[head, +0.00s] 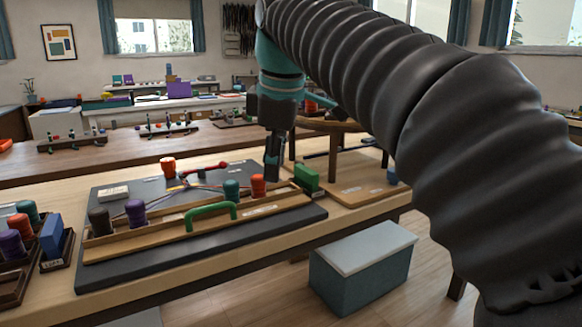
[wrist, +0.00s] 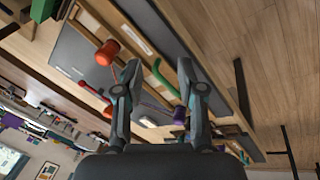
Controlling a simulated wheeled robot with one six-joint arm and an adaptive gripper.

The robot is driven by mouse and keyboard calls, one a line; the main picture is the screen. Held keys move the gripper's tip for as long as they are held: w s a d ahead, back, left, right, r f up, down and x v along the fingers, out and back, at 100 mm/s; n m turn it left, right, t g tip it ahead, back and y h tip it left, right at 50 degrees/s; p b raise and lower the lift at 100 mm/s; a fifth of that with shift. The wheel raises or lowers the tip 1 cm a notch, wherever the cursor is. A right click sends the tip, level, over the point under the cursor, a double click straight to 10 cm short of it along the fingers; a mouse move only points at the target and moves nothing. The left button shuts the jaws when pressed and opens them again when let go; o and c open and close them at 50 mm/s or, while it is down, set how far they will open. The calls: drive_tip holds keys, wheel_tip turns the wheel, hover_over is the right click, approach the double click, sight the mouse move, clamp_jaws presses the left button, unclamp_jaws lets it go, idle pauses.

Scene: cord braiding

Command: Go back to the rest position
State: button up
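My gripper (head: 272,172) points down above the board, near its back right part, with the teal bobbin (head: 232,188) and orange bobbin (head: 258,185) close by in the picture. In the wrist view its two fingers (wrist: 158,72) are spread apart with nothing held between them. A black bobbin (head: 100,221) and a purple bobbin (head: 135,212) stand at the left end of the wooden holder (head: 160,240). A red-orange bobbin (head: 168,166) stands at the back of the dark board (head: 300,219). Thin cords run between the bobbins.
A green handle (head: 210,214) rises from the holder. A green block (head: 307,178) and a wooden frame base (head: 355,190) are on the right. A blue block (head: 53,237) and a rack of bobbins (head: 15,285) are on the left. A lidded box (head: 362,265) is on the floor.

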drive_tip(key=s+d+f+m, duration=0.5)
drive_tip(key=s+d+f, duration=0.1)
drive_tip(key=f, duration=0.3)
drive_tip(key=s+d+f+m+t, duration=0.1)
drive_tip(key=s+d+f+m, duration=0.5)
drive_tip(key=f, duration=0.2)
drive_tip(key=s+d+f+m+t+h, duration=0.1)
drive_tip(key=s+d+f+m, duration=0.4)
drive_tip(key=f, duration=0.4)
drive_tip(key=shift+s+d+f+m, duration=0.35)
drive_tip(key=shift+s+d, duration=0.4)
drive_tip(key=shift+d, duration=0.3)
